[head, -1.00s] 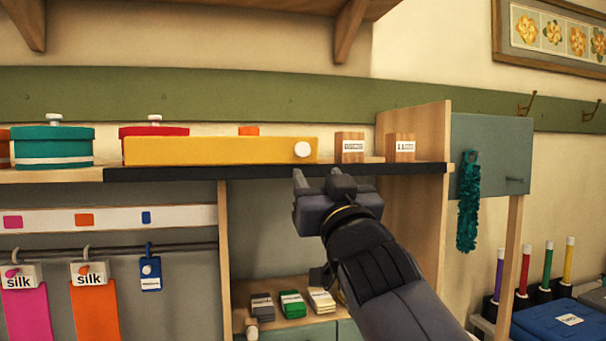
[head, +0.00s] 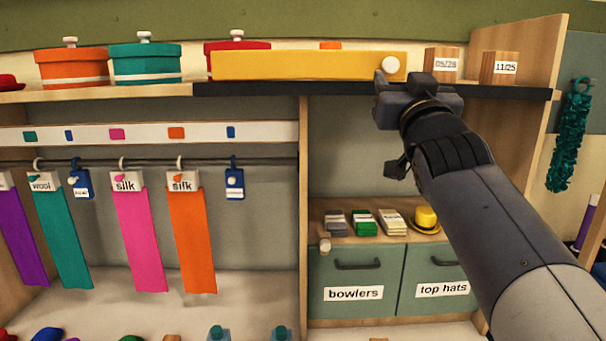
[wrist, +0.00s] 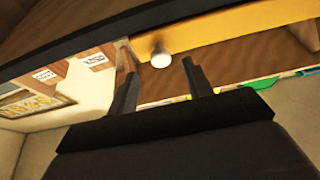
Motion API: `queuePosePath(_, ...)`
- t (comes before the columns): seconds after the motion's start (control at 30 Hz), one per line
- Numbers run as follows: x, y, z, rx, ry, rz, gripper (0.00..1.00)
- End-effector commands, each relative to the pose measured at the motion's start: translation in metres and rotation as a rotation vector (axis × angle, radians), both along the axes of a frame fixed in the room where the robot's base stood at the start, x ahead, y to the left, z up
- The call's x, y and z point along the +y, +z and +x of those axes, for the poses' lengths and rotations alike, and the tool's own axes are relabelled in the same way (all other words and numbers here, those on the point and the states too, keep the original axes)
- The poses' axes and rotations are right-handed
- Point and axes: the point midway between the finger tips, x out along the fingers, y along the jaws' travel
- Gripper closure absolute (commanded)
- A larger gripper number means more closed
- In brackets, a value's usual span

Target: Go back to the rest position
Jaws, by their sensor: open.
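My gripper (head: 402,84) is raised in front of the dark edge of the upper shelf, just below the white knob (head: 390,65) of a long yellow panel (head: 300,66). In the wrist view my gripper (wrist: 161,76) is open with nothing held. The knob (wrist: 161,57) shows between and beyond its two fingers, seemingly apart from them. The exact gap to the knob and shelf edge is hard to tell.
Wooden date blocks (head: 500,68) stand right of the panel, and round lidded boxes (head: 145,63) to its left. Below hang colored scarves (head: 137,235) on a rail. A yellow hat (head: 426,217) sits above drawers (head: 355,280) under my arm.

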Motion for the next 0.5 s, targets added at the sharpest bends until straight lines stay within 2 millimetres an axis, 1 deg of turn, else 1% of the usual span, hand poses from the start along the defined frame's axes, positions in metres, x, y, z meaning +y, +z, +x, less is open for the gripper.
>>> queuePosePath(0.03,0.0,0.005,0.009,0.001,0.0,0.001,0.52)
queuePosePath(0.1,0.0,0.01,0.019,0.001,0.001,0.002,0.52)
queuePosePath(0.23,0.0,0.016,0.034,0.001,0.0,0.0,0.52)
queuePosePath(0.4,0.0,0.02,0.047,0.0,0.0,0.001,0.52)
queuePosePath(0.5,0.0,0.019,0.046,-0.001,0.0,0.001,0.52)
